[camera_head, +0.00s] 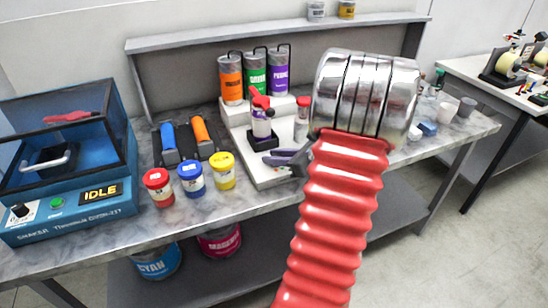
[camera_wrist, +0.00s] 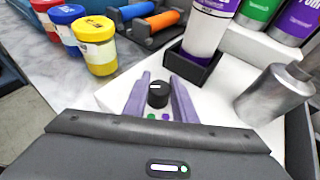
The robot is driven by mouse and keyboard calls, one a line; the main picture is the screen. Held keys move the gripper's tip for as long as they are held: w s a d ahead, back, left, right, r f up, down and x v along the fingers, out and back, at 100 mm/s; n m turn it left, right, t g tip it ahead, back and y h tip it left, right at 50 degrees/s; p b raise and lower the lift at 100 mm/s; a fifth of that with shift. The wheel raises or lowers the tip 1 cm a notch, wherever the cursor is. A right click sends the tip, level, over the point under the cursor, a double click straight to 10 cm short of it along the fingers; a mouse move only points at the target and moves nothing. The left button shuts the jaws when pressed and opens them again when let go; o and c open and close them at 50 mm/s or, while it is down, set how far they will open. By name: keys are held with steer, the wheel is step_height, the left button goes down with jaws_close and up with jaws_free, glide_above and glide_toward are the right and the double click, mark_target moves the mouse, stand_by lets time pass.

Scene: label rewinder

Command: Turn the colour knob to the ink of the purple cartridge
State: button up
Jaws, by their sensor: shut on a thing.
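The black colour knob (camera_wrist: 157,95) with a short white mark sits on the pale rewinder base (camera_wrist: 115,92); it is hidden in the head view. My gripper (camera_wrist: 161,82) has its two purple fingers on either side of the knob, shut on it. A green dot and a purple dot show on the base at the knob's near side. The purple cartridge (camera_head: 279,74) stands upright at the back right of an orange cartridge (camera_head: 231,79) and a green cartridge (camera_head: 255,76). The purple one also shows at the wrist view's top right (camera_wrist: 302,18).
A bottle (camera_wrist: 208,32) with a purple label stands in a black holder behind the knob. A grey metal cylinder (camera_wrist: 272,95) is close on the right. Red, blue and yellow jars (camera_head: 223,171) stand left. A blue machine (camera_head: 70,160) reads IDLE.

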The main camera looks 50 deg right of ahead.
steer(key=n+g+y, duration=0.1)
steer(key=n+y, duration=0.1)
steer(key=y, duration=0.1)
steer(key=n+y, duration=0.2)
steer(key=n, duration=0.1)
steer(key=shift+g+y, duration=0.4)
steer(key=shift+n+g+y, duration=1.3)
steer(key=shift+n+y, duration=0.6)
steer(key=shift+n, duration=0.1)
steer(key=o, duration=1)
steer(key=shift+o, duration=0.2)
steer(key=v, duration=1.3)
steer(key=shift+s+d+r, duration=0.1)
steer(key=shift+d+r, duration=0.05)
steer(key=shift+d, duration=0.1)
